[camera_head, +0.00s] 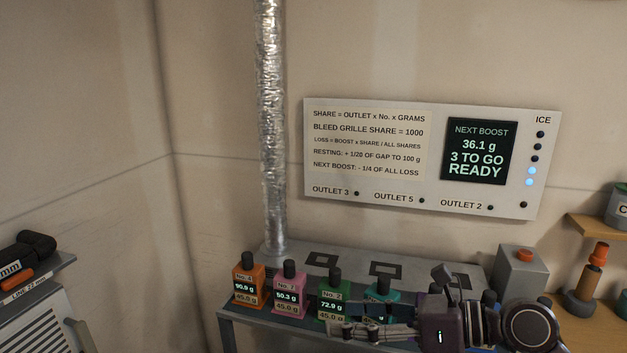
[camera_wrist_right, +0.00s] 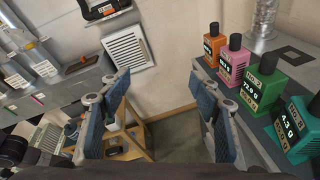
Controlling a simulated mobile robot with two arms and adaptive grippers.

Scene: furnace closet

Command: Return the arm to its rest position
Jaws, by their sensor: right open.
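My right gripper (camera_head: 345,328) reaches in from the lower right in the head view, in front of the bench. Its fingers point left across the lower part of the green and teal bottles. In the right wrist view its two blue-padded fingers (camera_wrist_right: 160,105) stand wide apart with nothing between them. The bottles are to the right of the fingers there. I cannot see my left gripper.
An orange bottle (camera_head: 249,280), pink bottle (camera_head: 289,287), green bottle (camera_head: 333,296) and teal bottle (camera_head: 381,296) line the grey bench (camera_head: 440,268). A panel (camera_head: 370,155) reads "3 TO GO READY". A wooden stand (camera_wrist_right: 128,140) stands below, near open floor (camera_wrist_right: 178,138).

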